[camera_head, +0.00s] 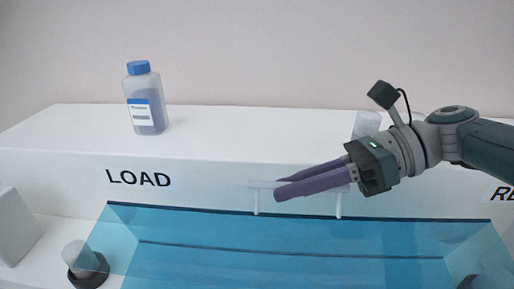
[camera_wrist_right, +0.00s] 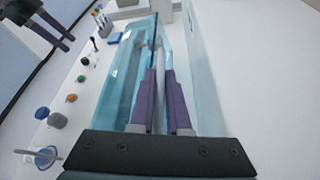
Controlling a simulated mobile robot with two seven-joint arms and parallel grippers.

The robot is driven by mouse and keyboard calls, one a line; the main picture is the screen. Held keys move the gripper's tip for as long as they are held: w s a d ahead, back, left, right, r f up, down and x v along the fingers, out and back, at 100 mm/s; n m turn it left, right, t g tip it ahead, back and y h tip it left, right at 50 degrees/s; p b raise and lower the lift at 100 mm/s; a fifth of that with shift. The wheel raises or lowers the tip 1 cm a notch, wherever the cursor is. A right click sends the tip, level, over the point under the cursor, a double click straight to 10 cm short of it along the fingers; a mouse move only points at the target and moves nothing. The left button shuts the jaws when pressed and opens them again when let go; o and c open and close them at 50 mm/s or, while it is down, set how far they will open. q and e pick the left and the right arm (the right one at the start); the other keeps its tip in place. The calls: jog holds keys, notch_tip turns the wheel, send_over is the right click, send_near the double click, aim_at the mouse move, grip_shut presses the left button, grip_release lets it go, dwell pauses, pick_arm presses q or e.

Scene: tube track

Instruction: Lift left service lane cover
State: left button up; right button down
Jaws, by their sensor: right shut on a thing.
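A translucent blue cover (camera_head: 230,232) lies across the front of the white bench and also shows in the right wrist view (camera_wrist_right: 122,80). A pale bar handle (camera_head: 262,184) on short posts stands at its back edge. My right gripper (camera_head: 279,189) reaches in from the right and is shut on the handle, with its purple fingers on either side of the bar. In the right wrist view the gripper (camera_wrist_right: 161,72) has the pale bar between its fingers. A dark gripper, seemingly my left one (camera_wrist_right: 62,40), shows at the upper left there; its jaw state is unclear.
A blue-capped bottle (camera_head: 145,98) stands on the white ledge (camera_head: 220,130) behind the cover. A pale cylinder (camera_head: 362,123) is partly hidden behind my right wrist. A clear cup in a dark holder (camera_head: 86,272) sits at the lower left, beside a white block (camera_head: 15,225).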

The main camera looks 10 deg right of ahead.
jog(key=c, duration=0.9)
grip_release()
jog(key=v, duration=1)
